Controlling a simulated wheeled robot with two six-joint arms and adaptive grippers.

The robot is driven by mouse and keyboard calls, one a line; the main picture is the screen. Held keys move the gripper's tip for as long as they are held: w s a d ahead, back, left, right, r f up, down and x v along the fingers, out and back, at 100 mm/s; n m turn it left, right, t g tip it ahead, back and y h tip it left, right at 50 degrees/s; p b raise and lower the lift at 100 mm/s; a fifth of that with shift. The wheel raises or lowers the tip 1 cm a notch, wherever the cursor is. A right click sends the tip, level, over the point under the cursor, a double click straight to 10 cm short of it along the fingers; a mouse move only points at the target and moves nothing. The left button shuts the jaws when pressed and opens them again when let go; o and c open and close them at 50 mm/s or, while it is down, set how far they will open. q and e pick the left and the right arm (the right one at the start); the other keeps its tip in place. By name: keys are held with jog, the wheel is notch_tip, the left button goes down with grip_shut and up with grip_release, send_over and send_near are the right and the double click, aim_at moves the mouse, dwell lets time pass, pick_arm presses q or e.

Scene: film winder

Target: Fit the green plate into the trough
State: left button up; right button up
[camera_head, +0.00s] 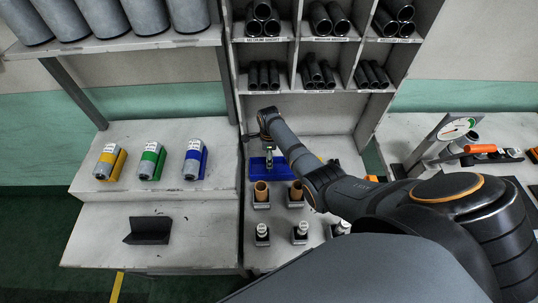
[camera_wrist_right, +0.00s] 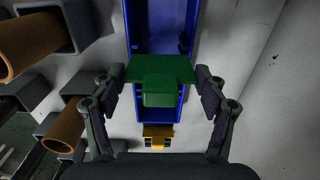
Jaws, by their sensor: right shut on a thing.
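The green plate (camera_wrist_right: 160,73) is between the two fingers of my right gripper (camera_wrist_right: 160,95) in the right wrist view. The trough shows behind and below the plate, open side towards the camera. I cannot tell whether the plate touches it. In the head view the blue trough (camera_head: 257,174) lies on the bench under my right gripper (camera_head: 269,160), and the plate cannot be made out. My left gripper is not in view.
A yellow piece (camera_wrist_right: 157,132) sits by the trough's near end. Brown tubes (camera_head: 261,191) in holders stand close in front of the trough. Shelf compartments with dark tubes (camera_head: 262,75) rise behind. A black angled block (camera_head: 148,230) lies on the left bench, with clear room around it.

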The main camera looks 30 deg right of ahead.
jog(key=shift+f+b, duration=0.85)
jog(key=shift+f, duration=0.25)
dwell(0.6)
dwell(0.9)
jog(key=shift+f+b, duration=1.05)
jog(key=shift+f, duration=0.5)
dwell(0.8)
jog(key=o, duration=1.2)
jog(key=shift+r, duration=0.1)
notch_tip(320, 180, up, 12)
jog(key=shift+f, duration=0.1)
